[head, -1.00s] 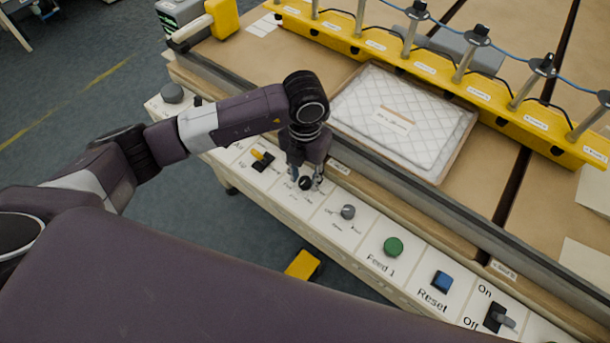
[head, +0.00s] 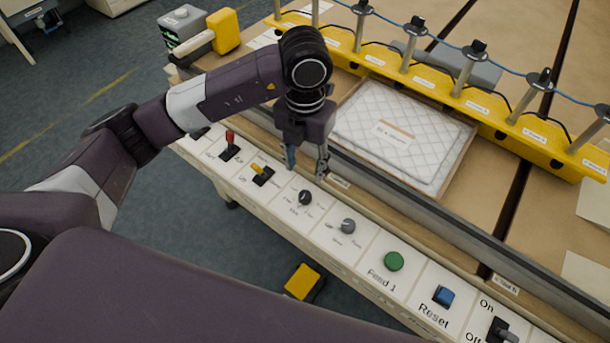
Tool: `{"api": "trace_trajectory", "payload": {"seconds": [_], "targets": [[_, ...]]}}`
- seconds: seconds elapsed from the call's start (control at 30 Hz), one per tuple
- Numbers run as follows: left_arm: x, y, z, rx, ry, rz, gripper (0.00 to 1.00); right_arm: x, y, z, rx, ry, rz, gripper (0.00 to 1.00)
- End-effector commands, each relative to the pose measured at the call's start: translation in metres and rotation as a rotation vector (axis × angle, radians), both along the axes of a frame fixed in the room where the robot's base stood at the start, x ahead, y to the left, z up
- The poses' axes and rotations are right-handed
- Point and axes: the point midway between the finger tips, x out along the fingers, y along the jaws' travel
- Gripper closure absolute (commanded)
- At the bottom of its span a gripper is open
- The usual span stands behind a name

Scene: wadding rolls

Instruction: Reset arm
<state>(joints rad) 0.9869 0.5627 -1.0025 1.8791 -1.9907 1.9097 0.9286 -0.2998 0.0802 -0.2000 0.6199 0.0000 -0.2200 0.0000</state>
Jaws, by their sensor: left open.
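My left gripper (head: 306,172) points down with its fingers apart and nothing between them. It is above the back edge of the white control panel (head: 330,262), just behind a black rotary knob (head: 304,198), and looks clear of it. The panel also has a grey knob (head: 347,226), a green Feed 1 button (head: 393,261), a blue Reset button (head: 443,296), a yellow-tipped lever (head: 262,174) and a red-tipped lever (head: 229,147). My right gripper is not in view.
A framed quilted white pad (head: 390,130) lies on the brown table behind the panel. A yellow rail (head: 430,82) with several metal posts runs across the table. A yellow pedal (head: 303,281) is on the floor in front of the panel.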

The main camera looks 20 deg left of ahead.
Motion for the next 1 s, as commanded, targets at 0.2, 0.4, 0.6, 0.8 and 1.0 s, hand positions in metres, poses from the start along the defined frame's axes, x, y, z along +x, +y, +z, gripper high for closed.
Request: {"api": "trace_trajectory", "payload": {"seconds": [0.2,0.4,0.6,0.8,1.0], "targets": [[0.000,0.000,0.012,0.001,0.001,-0.001,0.59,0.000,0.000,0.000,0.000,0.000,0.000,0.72],[0.000,0.000,0.012,0.000,0.001,-0.001,0.59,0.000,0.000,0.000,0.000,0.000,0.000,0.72],[0.000,0.000,0.012,0.000,0.001,0.000,0.59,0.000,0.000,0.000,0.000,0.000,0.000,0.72],[-0.007,-0.019,0.007,-0.067,0.016,-0.028,0.59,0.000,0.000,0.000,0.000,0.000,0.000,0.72],[-0.053,-0.125,0.013,-0.486,0.091,-0.148,0.59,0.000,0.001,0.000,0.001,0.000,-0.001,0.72]]}}
